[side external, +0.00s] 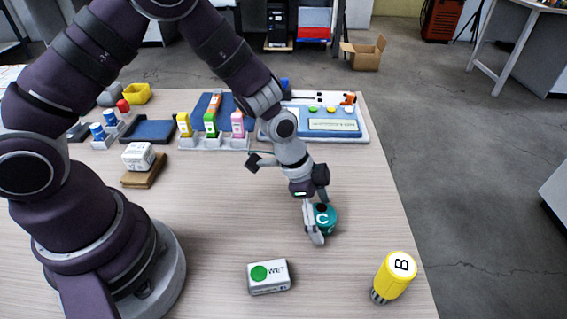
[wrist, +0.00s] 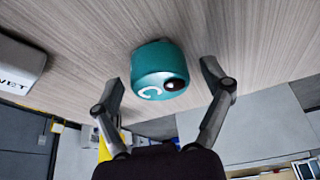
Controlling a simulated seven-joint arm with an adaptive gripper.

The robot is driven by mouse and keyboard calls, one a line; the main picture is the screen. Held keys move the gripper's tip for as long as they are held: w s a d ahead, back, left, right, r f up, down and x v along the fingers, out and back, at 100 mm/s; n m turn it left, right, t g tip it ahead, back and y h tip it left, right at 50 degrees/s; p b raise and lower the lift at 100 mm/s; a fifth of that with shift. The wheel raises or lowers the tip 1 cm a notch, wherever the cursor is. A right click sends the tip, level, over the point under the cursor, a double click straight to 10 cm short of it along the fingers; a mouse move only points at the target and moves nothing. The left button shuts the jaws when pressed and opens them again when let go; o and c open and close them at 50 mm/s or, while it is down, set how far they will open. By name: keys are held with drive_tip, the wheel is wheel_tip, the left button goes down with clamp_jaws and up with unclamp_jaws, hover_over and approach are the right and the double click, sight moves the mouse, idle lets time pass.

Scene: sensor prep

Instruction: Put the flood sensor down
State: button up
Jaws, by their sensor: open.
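A teal rounded sensor marked C (side external: 328,219), with a dark spot on it, rests on the wood-grain table. It also shows in the wrist view (wrist: 158,62). My gripper (side external: 314,218) is over it, fingers pointing down. In the wrist view my gripper (wrist: 163,76) is open, one finger on each side of the teal sensor, with a visible gap at both sides. A white box marked WET with a green dot (side external: 268,277) lies nearer the front, and its edge shows in the wrist view (wrist: 18,68). No label names either one the flood sensor.
A white box (side external: 138,156) sits on a wooden block at left. Bottle racks (side external: 214,143) and a blue-and-white tray (side external: 361,133) are at the back. Table around the teal sensor is clear.

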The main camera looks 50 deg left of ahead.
drive_tip(key=s+a+r+n, duration=0.1)
drive_tip(key=s+a+r, duration=0.15)
drive_tip(key=r, duration=0.45)
drive_tip(key=s+a+r, duration=0.1)
drive_tip(key=a+r, duration=0.2)
drive_tip(key=r, duration=0.3)
drive_tip(key=s+a+r+n+t+y, duration=0.3)
drive_tip(key=s+a+r+n, duration=0.4)
drive_tip(key=n, duration=0.3)
drive_tip(key=shift+s+r+y, duration=0.15)
drive_tip(key=shift+s+y, duration=0.25)
drive_tip(key=shift+s, duration=0.3)
